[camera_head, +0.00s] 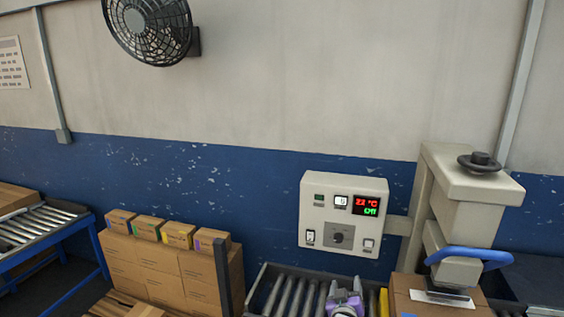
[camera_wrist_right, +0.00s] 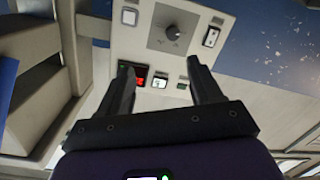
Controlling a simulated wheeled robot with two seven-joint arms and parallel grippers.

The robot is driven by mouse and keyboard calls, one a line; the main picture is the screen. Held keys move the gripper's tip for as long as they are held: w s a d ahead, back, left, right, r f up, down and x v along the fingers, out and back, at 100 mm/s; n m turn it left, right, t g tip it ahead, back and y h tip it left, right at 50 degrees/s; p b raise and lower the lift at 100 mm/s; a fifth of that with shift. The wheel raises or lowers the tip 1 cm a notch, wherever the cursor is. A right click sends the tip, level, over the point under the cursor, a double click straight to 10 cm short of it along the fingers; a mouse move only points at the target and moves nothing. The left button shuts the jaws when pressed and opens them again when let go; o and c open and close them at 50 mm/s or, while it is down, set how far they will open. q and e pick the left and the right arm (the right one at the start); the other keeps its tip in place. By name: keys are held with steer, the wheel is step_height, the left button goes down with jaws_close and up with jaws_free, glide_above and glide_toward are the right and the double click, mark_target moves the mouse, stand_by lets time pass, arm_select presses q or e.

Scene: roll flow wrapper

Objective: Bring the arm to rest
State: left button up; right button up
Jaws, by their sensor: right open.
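My right gripper (camera_head: 346,303) shows at the bottom edge of the head view, a purple and grey shape below the control panel. In the right wrist view its two dark fingers (camera_wrist_right: 160,66) are spread apart with nothing between them. The white control panel (camera_head: 343,214) is on an arm from the beige machine (camera_head: 470,187). It carries a dark knob, several switches and a display with red and green characters. The panel also shows upside down beyond the fingers in the right wrist view (camera_wrist_right: 202,65). My left gripper is not in view.
A roller conveyor (camera_head: 287,296) runs under the panel, with a cardboard box (camera_head: 437,303) at its right under the machine's blue handle (camera_head: 470,256). Stacked cartons (camera_head: 163,268) stand left. Another roller conveyor (camera_head: 40,227) is at far left. A fan (camera_head: 148,27) hangs on the wall.

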steer(key=s+a+f+m+g+y, duration=0.15)
steer(key=s+f+g, duration=0.25)
steer(key=s+f, duration=0.7)
steer(key=s+a+f+m+g+y, duration=0.1)
steer(key=s+f+g+y, duration=0.35)
steer(key=f, duration=1.05)
steer(key=s+a+f+g, duration=0.1)
steer(key=s+a+g, duration=0.1)
steer(key=s, duration=0.6)
steer(key=s+a+f+m+g+y, duration=0.1)
steer(key=s+a+f+g, duration=0.1)
steer(key=s, duration=0.6)
steer(key=s+a+f+m+g+y, duration=0.1)
steer(key=s+a+f+g, duration=0.1)
steer(key=s, duration=0.6)
steer(key=shift+s+a+g, duration=0.2)
steer(key=shift+a+g, duration=0.4)
steer(key=shift+g, duration=0.15)
steer(key=shift+c, duration=0.5)
